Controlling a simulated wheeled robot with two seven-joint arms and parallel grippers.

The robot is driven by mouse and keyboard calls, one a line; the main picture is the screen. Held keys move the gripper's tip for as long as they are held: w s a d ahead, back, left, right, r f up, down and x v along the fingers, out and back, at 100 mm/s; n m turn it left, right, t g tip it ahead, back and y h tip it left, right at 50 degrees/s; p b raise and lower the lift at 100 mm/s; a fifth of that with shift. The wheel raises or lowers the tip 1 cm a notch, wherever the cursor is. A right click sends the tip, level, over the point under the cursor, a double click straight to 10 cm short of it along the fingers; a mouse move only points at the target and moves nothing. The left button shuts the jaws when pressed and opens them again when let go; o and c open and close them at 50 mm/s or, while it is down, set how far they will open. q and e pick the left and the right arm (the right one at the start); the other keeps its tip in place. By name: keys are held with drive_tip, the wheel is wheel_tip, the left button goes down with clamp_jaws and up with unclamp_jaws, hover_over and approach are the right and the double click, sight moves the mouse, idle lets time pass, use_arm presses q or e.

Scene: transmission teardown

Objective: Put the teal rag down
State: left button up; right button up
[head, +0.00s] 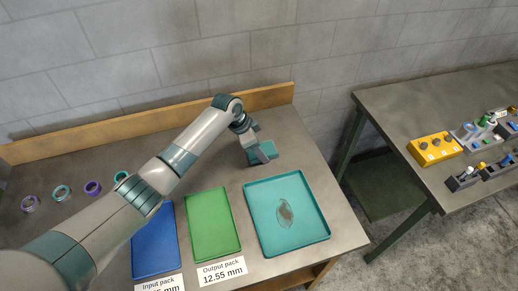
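The teal rag (268,147) is a small folded-looking teal piece near the back right of the near table, behind the teal tray. My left arm reaches in from the left, and my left gripper (261,154) is right at the rag, overlapping it in the picture. The fingertips are small and partly merged with the rag, so I cannot tell whether they are shut on it or whether the rag rests on the table. My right gripper is not in view.
A teal tray (315,231) with a brownish smear stands in front of the rag. A green tray (213,222) and a blue tray (155,249) lie left of it. Several rings (61,192) sit at the left. A second table (400,110) with a yellow block (435,149) stands right.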

use_arm(q)
drive_tip(key=o, duration=0.9)
drive_tip(key=shift+s+a+f, duration=0.1)
drive_tip(key=shift+s+f, duration=0.25)
drive_tip(key=shift+f, duration=0.5)
drive_tip(key=shift+r+p, duration=0.35)
drive_tip(key=shift+r, duration=0.2)
drive_tip(key=shift+w+r, duration=0.1)
drive_tip(key=shift+r, duration=0.1)
drive_tip(key=b+v, duration=0.1)
drive_tip(key=v, duration=0.3)
drive_tip(key=b+v, duration=0.1)
drive_tip(key=v, duration=0.3)
drive_tip(key=b+v, duration=0.1)
drive_tip(key=v, duration=0.3)
drive_tip(key=shift+w+r, duration=0.25)
drive_tip(key=shift+r, duration=0.05)
